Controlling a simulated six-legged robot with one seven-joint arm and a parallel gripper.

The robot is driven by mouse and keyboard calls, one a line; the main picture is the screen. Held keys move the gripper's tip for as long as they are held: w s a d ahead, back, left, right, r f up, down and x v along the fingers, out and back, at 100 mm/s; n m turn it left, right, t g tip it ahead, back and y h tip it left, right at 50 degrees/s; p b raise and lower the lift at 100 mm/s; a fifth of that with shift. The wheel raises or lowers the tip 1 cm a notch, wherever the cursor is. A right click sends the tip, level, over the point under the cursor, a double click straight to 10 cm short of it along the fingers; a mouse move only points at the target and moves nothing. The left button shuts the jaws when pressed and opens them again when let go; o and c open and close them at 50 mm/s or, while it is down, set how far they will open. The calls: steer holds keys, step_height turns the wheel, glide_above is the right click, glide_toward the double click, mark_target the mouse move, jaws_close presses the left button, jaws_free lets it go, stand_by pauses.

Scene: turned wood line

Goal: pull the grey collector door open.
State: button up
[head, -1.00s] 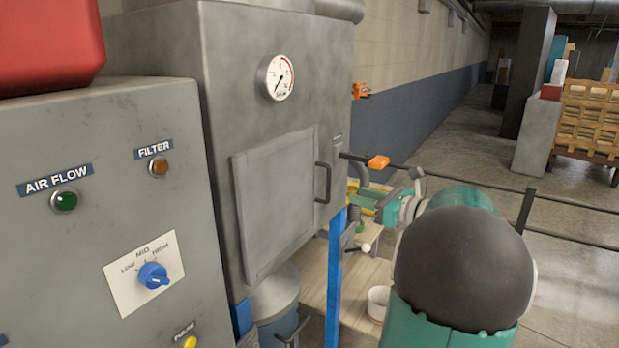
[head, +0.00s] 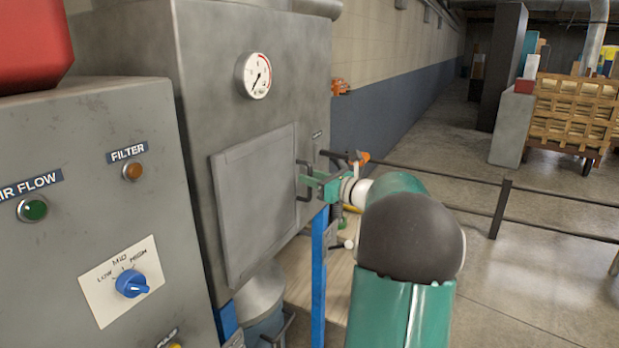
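The grey collector door (head: 256,205) is a flat square panel on the front of the grey collector cabinet (head: 205,60). It looks closed, flush with the cabinet face. Its dark bar handle (head: 301,196) stands upright at the door's right edge. My gripper (head: 306,182) is at the handle, reaching in from the right, with its dark fingers close to the bar. The fingers are small in this view, and I cannot tell whether they are apart or closed on the handle. My green arm covers the area to the right of the handle.
A grey control box (head: 95,200) with a blue knob (head: 131,284) and lamps stands at the left, close to the cabinet. A blue post (head: 318,275) stands below the handle. A dark railing (head: 500,208) runs behind my arm. Open floor lies at the right.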

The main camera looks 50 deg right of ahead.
steer(key=shift+w+a, duration=0.1)
steer(key=shift+w, duration=0.5)
steer(key=shift+c, duration=0.4)
jaws_close()
